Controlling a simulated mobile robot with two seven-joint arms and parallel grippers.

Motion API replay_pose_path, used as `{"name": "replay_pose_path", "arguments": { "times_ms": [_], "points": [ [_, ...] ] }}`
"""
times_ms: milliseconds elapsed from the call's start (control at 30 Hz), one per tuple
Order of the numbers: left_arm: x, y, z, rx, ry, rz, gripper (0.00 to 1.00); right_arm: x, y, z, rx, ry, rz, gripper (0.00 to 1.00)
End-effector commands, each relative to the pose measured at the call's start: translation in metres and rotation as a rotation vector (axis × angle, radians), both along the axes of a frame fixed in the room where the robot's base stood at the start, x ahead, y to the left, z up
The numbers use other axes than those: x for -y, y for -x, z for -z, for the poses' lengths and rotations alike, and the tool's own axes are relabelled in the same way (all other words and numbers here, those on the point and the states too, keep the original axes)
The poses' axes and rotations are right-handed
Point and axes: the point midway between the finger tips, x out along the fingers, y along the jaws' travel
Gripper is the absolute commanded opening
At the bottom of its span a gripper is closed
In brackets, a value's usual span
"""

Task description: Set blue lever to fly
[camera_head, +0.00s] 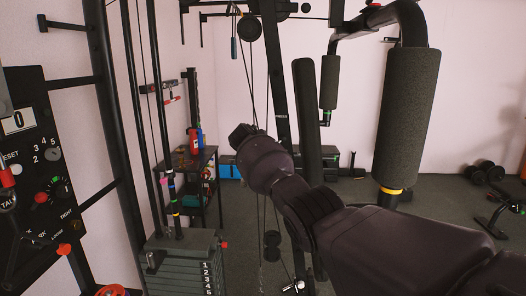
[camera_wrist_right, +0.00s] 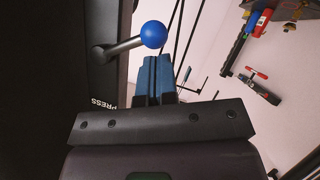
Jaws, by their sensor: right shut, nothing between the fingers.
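The blue lever (camera_wrist_right: 153,34) shows in the right wrist view as a round blue knob on a grey metal rod. The rod reaches in from a dark panel on the left. My right gripper (camera_wrist_right: 160,62) has blue fingers closed together and empty, with their tips just below the knob in the picture. I cannot tell whether they touch it. In the head view my right arm comes in from the lower right and its far end is in front of the machine's column. The lever and the right fingers cannot be made out there. My left gripper is not in view.
A black dial panel (camera_head: 40,170) stands at the left edge. A weight stack (camera_head: 185,262) is at lower left, with cables and posts above it. A padded roller (camera_head: 408,118) hangs at right. A small shelf (camera_head: 196,180) holds bottles. Dumbbells (camera_head: 484,172) lie at the far right.

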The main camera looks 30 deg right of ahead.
Motion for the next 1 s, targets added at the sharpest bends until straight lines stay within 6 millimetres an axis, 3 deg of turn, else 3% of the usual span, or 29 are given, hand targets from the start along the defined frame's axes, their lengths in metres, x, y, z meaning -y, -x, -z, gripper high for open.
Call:
{"name": "replay_pose_path", "arguments": {
  "times_ms": [400, 1000],
  "points": [
    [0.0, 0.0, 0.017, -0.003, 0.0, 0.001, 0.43, 0.002, -0.007, 0.009, -0.06, 0.099, 0.0, 0.0],
    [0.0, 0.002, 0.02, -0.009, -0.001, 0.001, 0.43, 0.002, -0.007, 0.01, -0.068, 0.113, -0.001, 0.0]
  ]
}}
